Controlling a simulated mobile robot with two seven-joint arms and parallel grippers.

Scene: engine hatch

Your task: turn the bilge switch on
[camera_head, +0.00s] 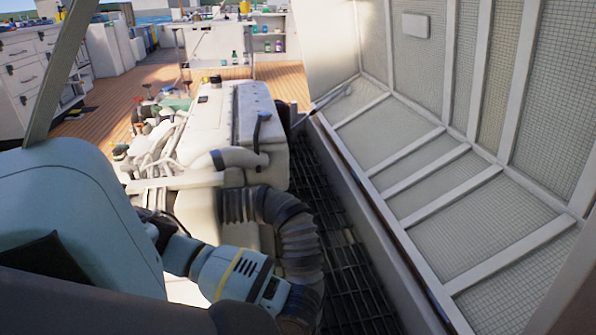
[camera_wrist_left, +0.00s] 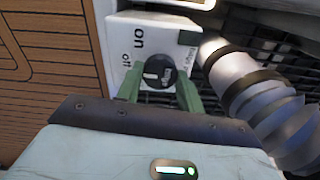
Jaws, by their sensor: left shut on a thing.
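The bilge switch is a round black knob (camera_wrist_left: 158,73) on a pale switch box (camera_wrist_left: 150,30) in the left wrist view. The box face carries the words "on" and "off" to the knob's upper left, "off" being nearer the gripper. My left gripper (camera_wrist_left: 159,80) has its two green fingers on either side of the knob and is shut on it. A pale mark shows on the knob, but I cannot tell which word it points to. In the head view my left arm reaches in from the left; its fingers and the switch are hidden. My right gripper is not in view.
A ribbed grey hose (camera_head: 298,240) curves close by my left wrist, and it also shows right of the switch (camera_wrist_left: 260,95). A white engine (camera_head: 215,120) stands beyond. The open hatch lid (camera_head: 440,130) rises on the right, above dark grating (camera_head: 345,265).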

